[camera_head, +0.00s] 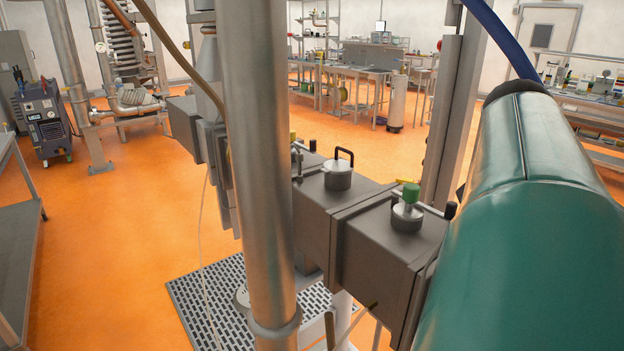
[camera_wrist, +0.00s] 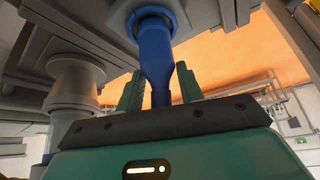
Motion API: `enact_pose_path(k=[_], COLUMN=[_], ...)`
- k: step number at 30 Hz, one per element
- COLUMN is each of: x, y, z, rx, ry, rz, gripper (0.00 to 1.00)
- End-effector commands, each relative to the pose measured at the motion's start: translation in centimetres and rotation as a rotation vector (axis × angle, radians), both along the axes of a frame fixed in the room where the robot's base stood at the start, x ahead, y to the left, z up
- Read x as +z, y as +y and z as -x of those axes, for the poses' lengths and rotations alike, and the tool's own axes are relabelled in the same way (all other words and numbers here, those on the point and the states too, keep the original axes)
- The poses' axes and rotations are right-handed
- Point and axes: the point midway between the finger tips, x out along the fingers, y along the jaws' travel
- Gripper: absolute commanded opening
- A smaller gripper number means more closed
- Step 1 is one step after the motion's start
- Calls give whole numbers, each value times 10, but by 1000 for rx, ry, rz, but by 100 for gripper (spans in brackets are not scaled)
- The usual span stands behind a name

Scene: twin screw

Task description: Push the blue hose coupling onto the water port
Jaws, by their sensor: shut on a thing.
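In the wrist view the blue hose coupling (camera_wrist: 155,55) stands upright between the two green fingers of my gripper (camera_wrist: 159,80), which is shut on it. Its wide upper end reaches a round port (camera_wrist: 125,12) on the underside of a grey metal housing. I take this for the water port. The upper end overlaps the port in the picture, and I cannot tell how far on it sits. The coupling's narrow lower part passes down behind the dark edge of my gripper body. The head view shows neither coupling, port nor gripper.
In the wrist view a pale flanged fitting (camera_wrist: 76,85) hangs left of my gripper. In the head view a metal post (camera_head: 258,170) stands before the grey barrel (camera_head: 385,245). A dark grate (camera_head: 195,290) lies below. Open orange floor (camera_head: 110,225) shows at left.

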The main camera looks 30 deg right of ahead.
Motion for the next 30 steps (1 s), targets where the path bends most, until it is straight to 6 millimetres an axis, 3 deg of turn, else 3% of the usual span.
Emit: enact_pose_path(k=[7, 8, 12, 23, 30], x=[-4, -4, -4, 0, 35], y=[0, 0, 0, 2, 21], z=[0, 0, 0, -1, -6], rx=[0, 0, 0, 1, 3], ry=[0, 0, 0, 0, -2], rz=[0, 1, 1, 1, 5], gripper=[17, 39, 62, 62, 62])
